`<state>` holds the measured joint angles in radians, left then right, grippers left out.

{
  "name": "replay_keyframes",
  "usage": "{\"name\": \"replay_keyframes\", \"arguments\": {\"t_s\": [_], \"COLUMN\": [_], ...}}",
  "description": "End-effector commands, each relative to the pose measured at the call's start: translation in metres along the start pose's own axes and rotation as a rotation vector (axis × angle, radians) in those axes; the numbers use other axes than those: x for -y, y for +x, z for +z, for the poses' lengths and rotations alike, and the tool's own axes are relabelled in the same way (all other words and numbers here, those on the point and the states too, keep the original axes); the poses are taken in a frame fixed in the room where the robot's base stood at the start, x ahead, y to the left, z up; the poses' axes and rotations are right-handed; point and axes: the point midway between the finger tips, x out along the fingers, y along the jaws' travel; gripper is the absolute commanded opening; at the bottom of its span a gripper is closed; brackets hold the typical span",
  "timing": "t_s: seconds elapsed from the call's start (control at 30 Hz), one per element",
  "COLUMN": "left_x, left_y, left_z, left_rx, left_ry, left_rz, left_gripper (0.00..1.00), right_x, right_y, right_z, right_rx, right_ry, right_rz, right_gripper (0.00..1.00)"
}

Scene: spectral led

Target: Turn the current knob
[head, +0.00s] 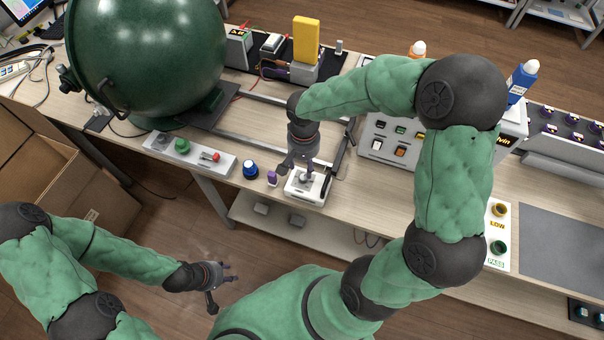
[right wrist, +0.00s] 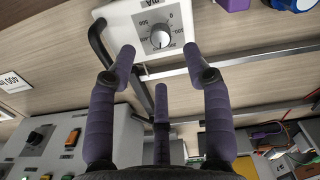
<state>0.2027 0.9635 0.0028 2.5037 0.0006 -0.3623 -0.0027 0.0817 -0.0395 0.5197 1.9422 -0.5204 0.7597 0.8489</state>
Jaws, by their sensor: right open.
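The current knob (right wrist: 160,39) is a small round grey dial with a pointer mark. It sits on a white box (right wrist: 120,24) with a printed number scale and the letters mA. In the head view the white box (head: 318,194) stands at the table's front edge. My right gripper (head: 297,176) points down over it, partly hiding the knob. In the right wrist view the purple fingers of my right gripper (right wrist: 159,66) are spread, with the knob just beyond the fingertips and nothing between them. My left gripper (head: 227,284) is spread open and empty, low over the floor.
A purple item (head: 272,178) and a blue round knob (head: 250,169) stand left of the white box. A panel with a green button (head: 182,146) lies further left, before a big green sphere (head: 150,50). A switch box (head: 385,145) stands to the right.

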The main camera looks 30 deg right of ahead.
Motion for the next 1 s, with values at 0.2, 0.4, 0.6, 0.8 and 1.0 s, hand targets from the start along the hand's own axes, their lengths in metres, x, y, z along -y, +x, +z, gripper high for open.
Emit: {"name": "replay_keyframes", "arguments": {"t_s": [0.2,0.4,0.6,0.8,1.0], "left_x": [0.005,0.007,0.008,0.007,0.007], "left_y": [0.014,0.02,0.021,0.021,0.021], "left_z": [-0.001,-0.001,-0.001,-0.001,-0.001], "left_rx": [0.0,-0.001,-0.001,-0.001,-0.001], "left_ry": [0.0,0.0,0.0,0.0,0.0], "left_rz": [0.0,0.0,0.0,0.0,0.0], "left_gripper": [0.4,0.4,0.4,0.4,0.4], "right_x": [0.0,0.0,0.0,0.0,0.0], "right_y": [0.042,0.063,0.069,0.069,0.069], "right_z": [0.001,0.001,0.0,0.0,0.0], "right_rx": [0.004,0.002,0.001,0.0,0.001], "right_ry": [-0.001,-0.001,-0.001,-0.001,-0.001], "right_rz": [0.001,0.0,-0.001,-0.001,-0.001], "right_gripper": [0.5,0.5,0.5,0.5,0.0]}}
